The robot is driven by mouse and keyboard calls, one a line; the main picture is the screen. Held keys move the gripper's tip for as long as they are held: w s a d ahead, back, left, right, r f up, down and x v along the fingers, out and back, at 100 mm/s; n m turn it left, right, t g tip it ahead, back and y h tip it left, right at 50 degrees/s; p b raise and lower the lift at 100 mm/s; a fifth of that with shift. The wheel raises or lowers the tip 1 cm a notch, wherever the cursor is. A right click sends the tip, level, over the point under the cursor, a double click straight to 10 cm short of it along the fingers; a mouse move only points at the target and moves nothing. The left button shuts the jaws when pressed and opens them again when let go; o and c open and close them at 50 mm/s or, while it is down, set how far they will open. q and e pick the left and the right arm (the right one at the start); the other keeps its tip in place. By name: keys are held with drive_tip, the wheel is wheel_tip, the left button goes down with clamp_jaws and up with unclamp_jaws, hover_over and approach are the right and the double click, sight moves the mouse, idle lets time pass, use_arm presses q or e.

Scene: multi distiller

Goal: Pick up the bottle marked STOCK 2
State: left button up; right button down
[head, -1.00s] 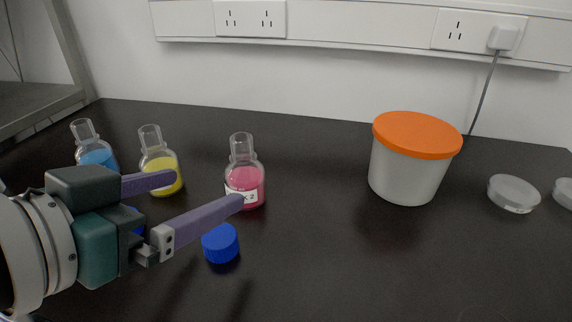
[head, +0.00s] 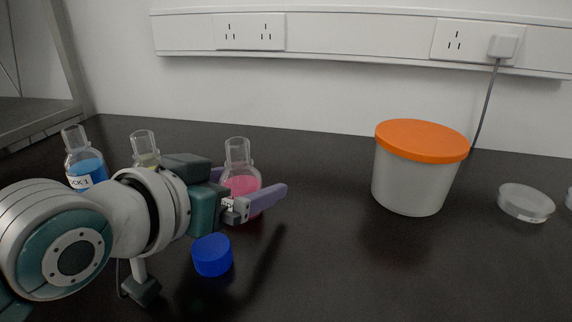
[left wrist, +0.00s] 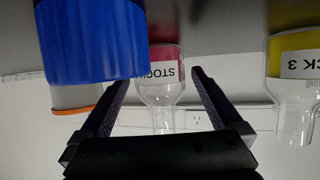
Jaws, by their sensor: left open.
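The STOCK 2 bottle (head: 240,187) is a clear glass flask with pink liquid, upright on the dark bench. Its label is partly covered by my gripper. In the inverted left wrist view the bottle (left wrist: 158,90) shows "STOCK", with the number hidden behind a blue cap. My left gripper (head: 250,183) is open and level with the bottle. The near purple finger passes in front of the bottle and the far finger lies behind it. In the left wrist view the bottle stands between the two finger lines (left wrist: 158,78). I cannot tell whether either finger touches it. My right gripper is not in view.
A blue cap (head: 212,255) lies just in front of the bottle, close to my gripper. The blue STOCK 1 bottle (head: 86,170) and yellow STOCK 3 bottle (left wrist: 292,88) stand left. An orange-lidded tub (head: 415,180) and clear dish (head: 525,203) stand right. Bench between is clear.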

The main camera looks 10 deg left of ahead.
use_arm(q)
clamp_jaws()
idle(0.8)
drive_tip(key=shift+r, duration=0.1)
